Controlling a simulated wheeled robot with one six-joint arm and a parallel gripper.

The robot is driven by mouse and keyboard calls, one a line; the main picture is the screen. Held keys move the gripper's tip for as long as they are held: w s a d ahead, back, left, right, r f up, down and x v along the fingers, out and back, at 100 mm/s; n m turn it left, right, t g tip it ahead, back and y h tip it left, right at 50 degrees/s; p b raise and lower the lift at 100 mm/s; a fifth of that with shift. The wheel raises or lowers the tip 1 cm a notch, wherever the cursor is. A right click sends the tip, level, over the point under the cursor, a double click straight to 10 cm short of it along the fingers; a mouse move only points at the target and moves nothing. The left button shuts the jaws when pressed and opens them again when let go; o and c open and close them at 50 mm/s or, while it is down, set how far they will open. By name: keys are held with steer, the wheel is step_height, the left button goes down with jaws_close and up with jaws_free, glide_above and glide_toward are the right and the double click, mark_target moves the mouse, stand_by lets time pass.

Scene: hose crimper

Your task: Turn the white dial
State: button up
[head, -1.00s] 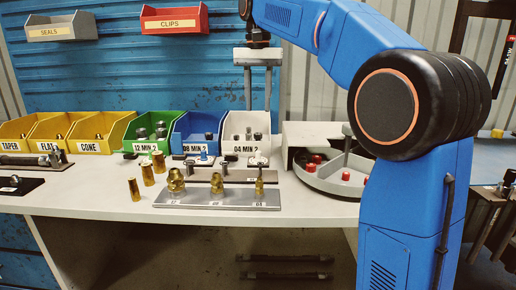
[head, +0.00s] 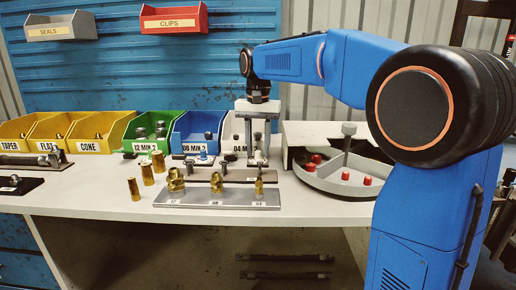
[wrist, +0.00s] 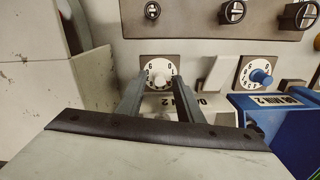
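The white dial (wrist: 160,78) sits on a dark square plate with a numbered white face in the wrist view. My gripper (wrist: 161,79) is above it with its two fingers apart, one on each side of the knob. A small gap seems to show between fingers and knob, so it looks open, not clamped. In the head view my gripper (head: 257,162) points straight down in front of the white bin, its fingertips low at the dial. There the dial is largely hidden between the fingers.
A blue dial (wrist: 262,77) and a pale rocker-like block (wrist: 217,73) are beside it. The white bin (head: 230,135) and blue bin (head: 188,128) stand close behind. A grey rack with brass fittings (head: 216,196) lies in front; a round tray (head: 345,178) is at right.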

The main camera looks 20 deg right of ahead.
steer(key=shift+f, duration=0.15)
jaws_close()
steer(key=shift+n, duration=0.3)
steer(key=shift+n, duration=2.6)
jaws_free()
